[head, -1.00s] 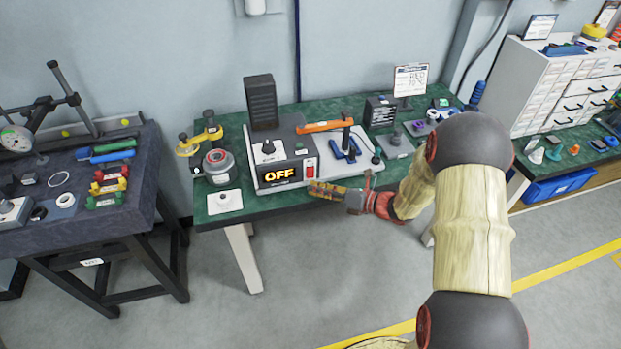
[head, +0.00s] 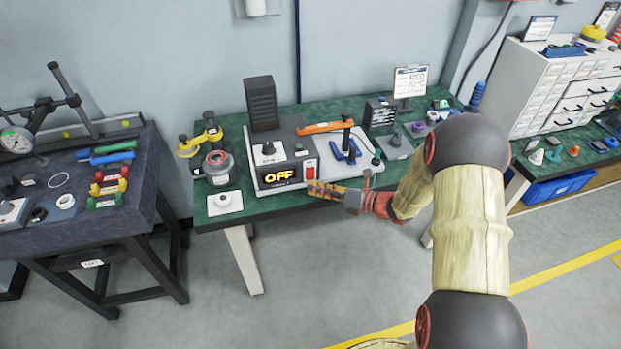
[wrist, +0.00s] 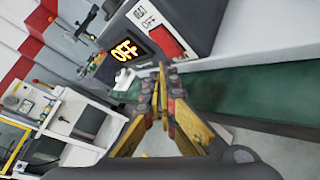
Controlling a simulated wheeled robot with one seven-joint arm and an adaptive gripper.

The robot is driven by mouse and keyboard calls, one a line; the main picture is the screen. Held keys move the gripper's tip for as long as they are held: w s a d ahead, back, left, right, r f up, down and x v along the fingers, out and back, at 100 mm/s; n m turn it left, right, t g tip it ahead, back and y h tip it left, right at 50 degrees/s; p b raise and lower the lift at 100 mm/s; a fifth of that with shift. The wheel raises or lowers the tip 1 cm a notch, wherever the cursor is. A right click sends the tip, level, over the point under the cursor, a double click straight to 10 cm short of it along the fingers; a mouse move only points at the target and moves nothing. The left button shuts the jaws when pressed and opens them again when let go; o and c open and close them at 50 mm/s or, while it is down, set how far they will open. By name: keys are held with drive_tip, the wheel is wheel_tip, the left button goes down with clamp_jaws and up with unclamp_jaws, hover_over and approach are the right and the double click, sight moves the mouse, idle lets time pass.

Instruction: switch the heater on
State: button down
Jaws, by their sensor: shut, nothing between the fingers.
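My gripper (head: 312,189) has yellow fingers and is shut and empty. Its tips are just below and in front of the switch; whether they touch the front panel is unclear. The wrist view shows the fingertips (wrist: 161,72) together.
The green bench top (head: 240,212) runs below the heater. A grey pot (head: 219,168) and a white block (head: 225,202) stand left of it. An orange-handled tool (head: 325,127) and a blue part (head: 347,152) lie on the unit's right side. Open floor lies in front.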

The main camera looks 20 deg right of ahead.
drive_tip(key=shift+w, duration=0.15)
idle(0.5)
drive_tip(key=shift+w, duration=0.3)
drive_tip(key=shift+w, duration=0.3)
idle(0.6)
drive_tip(key=shift+s+p, duration=0.1)
drive_tip(key=shift+p, duration=0.2)
drive_tip(key=shift+s+p, duration=0.4)
drive_tip(key=shift+s, duration=0.25)
drive_tip(key=shift+s+r+p, duration=0.15)
drive_tip(key=shift+s+p, duration=0.4)
drive_tip(key=shift+s, duration=0.7)
drive_tip(key=shift+s+r+p, duration=0.15)
drive_tip(key=shift+s+p, duration=0.4)
drive_tip(key=shift+s, duration=0.7)
